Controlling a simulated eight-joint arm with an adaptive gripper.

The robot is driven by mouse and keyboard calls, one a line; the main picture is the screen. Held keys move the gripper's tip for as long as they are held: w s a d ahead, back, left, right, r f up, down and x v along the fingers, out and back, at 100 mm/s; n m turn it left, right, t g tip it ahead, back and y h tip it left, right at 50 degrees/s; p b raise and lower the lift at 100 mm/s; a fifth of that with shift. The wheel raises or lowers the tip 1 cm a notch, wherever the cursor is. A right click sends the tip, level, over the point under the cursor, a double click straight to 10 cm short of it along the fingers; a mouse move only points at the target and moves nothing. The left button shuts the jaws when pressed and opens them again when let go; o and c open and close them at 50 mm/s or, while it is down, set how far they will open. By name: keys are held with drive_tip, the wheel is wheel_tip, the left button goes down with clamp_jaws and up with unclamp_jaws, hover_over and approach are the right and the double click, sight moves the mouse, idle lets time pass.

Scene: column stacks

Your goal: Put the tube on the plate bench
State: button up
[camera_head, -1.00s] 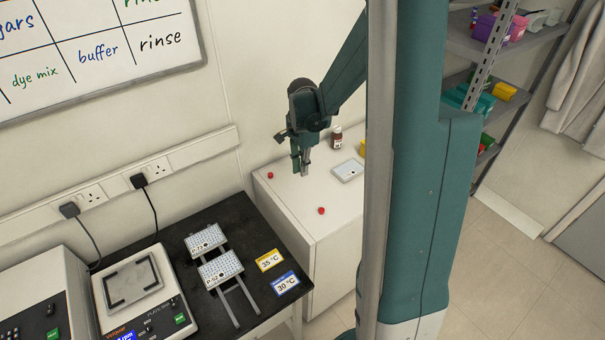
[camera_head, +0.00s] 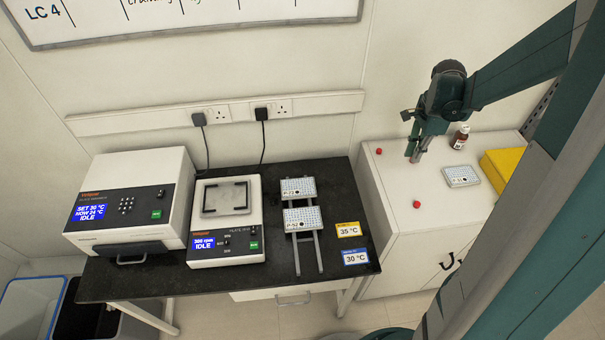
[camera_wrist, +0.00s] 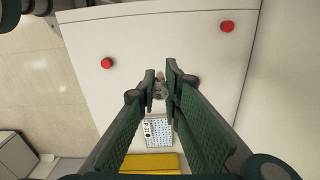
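My gripper (camera_head: 415,150) points down over the white cabinet at the right. In the wrist view its fingertips (camera_wrist: 161,82) are close together on a small, pale, partly clear thing, which looks like the tube (camera_wrist: 160,90). Fingers hide much of it, and its contents cannot be told. The black-topped bench (camera_head: 130,283), which carries the plate instruments, is left of the cabinet and apart from my gripper. Its front left corner and the strip by the temperature cards are bare.
On the bench stand a plate washer-like box (camera_head: 130,205), a shaker (camera_head: 228,230), two plates on rails (camera_head: 302,220) and 35 °C (camera_head: 349,229) and 30 °C (camera_head: 356,257) cards. The cabinet holds red round pieces (camera_head: 417,204), a plate (camera_head: 461,177), a brown bottle (camera_head: 460,136) and a yellow box (camera_head: 503,168).

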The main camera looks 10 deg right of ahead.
drive_tip(key=a+f+b, duration=0.3)
drive_tip(key=a, duration=0.9)
drive_tip(key=m+b, duration=0.2)
drive_tip(key=b, duration=0.1)
hover_over(337, 200)
wheel_tip(337, 200, down, 3)
drive_tip(key=shift+w+r, duration=0.1)
drive_tip(key=shift+f+b, duration=0.35)
drive_tip(key=shift+f, duration=2.55)
drive_tip(key=shift+f+b, duration=0.45)
drive_tip(key=shift+f, duration=1.65)
drive_tip(key=shift+f, duration=0.15)
